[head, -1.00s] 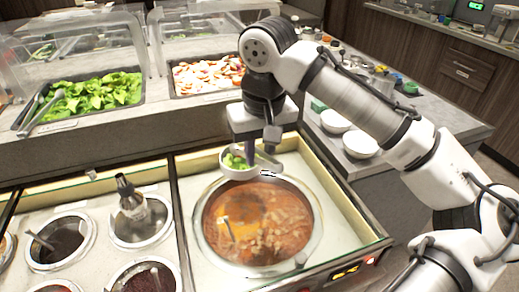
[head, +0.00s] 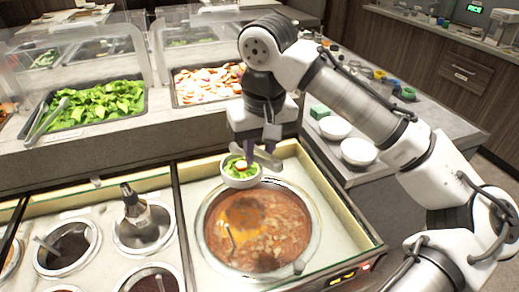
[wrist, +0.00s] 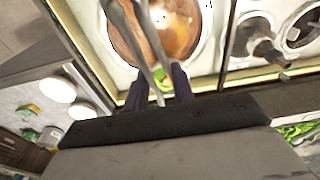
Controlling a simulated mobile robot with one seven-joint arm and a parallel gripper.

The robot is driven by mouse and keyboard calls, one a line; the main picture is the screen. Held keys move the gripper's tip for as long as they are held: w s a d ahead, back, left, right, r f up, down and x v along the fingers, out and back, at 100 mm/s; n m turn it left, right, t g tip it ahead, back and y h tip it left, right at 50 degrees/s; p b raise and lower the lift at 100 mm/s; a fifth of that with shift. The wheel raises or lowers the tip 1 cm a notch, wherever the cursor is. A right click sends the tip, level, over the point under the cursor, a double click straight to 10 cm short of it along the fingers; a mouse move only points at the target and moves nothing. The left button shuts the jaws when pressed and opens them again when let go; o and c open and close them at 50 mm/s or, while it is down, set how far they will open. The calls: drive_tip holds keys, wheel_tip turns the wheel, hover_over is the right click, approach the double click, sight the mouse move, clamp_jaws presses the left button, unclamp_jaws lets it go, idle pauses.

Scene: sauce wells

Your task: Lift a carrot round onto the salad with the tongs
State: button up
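My gripper (head: 262,146) points down above the back edge of the soup well. It is shut on the metal tongs (head: 268,158), whose two long arms (wrist: 143,40) run between my fingers in the wrist view. A small white bowl (head: 241,182) sits just below and left of my fingers in the head view. It holds green salad (head: 232,170), with a reddish-and-pale round piece (head: 241,164) on top that looks like a carrot round. A bit of green (wrist: 160,76) shows behind the tongs in the wrist view. What supports the bowl is hidden.
The soup well (head: 258,235) with a ladle lies in front. Sauce wells and a bottle (head: 135,205) stand left. Behind are trays of leaves (head: 105,98) and sliced rounds (head: 205,83) under clear guards. White bowls (head: 358,151) stand on the right counter.

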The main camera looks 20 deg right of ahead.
wheel_tip(320, 180, up, 7)
drive_tip(key=p, duration=0.5)
drive_tip(key=shift+f, duration=0.15)
